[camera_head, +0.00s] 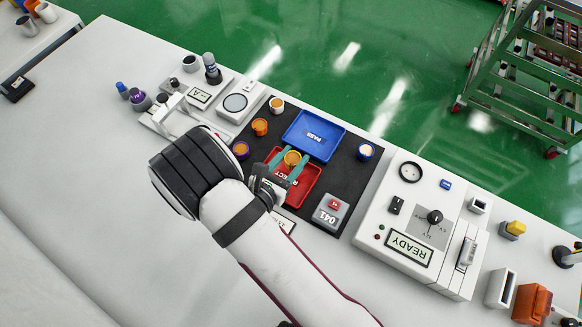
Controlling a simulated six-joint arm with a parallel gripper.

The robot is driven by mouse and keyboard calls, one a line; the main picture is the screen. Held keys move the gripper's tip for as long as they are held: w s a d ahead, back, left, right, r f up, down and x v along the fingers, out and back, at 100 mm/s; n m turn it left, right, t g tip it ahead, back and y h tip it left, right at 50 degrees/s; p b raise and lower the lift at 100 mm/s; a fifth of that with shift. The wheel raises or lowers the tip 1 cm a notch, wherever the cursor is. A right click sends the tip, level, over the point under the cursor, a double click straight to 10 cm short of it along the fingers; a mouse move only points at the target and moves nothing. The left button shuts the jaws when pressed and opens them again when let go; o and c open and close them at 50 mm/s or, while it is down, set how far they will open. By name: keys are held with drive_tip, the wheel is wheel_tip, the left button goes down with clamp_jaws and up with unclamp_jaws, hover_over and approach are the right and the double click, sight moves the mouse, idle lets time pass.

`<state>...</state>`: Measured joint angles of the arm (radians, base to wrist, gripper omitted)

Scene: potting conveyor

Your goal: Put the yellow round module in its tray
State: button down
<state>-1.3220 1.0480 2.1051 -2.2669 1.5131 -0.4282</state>
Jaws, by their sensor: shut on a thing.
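My gripper (287,164), with green fingers, is shut on the yellow round module (292,157). In the picture the module overlaps the far edge of the red REJECT tray (309,184), near the blue PASS tray (327,151). I cannot tell how high it is above the tray. The blue tray looks empty. My gripper and wrist hide the left part of the red tray.
A grey counter reading 041 (330,212) is nearby. A READY tester (407,249) stands at right.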

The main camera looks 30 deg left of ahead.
sight(293, 166)
wheel_tip(293, 166, down, 3)
drive_tip(key=shift+f, duration=0.15)
drive_tip(key=shift+f, duration=0.1)
drive_tip(key=shift+c, duration=1.8)
unclamp_jaws()
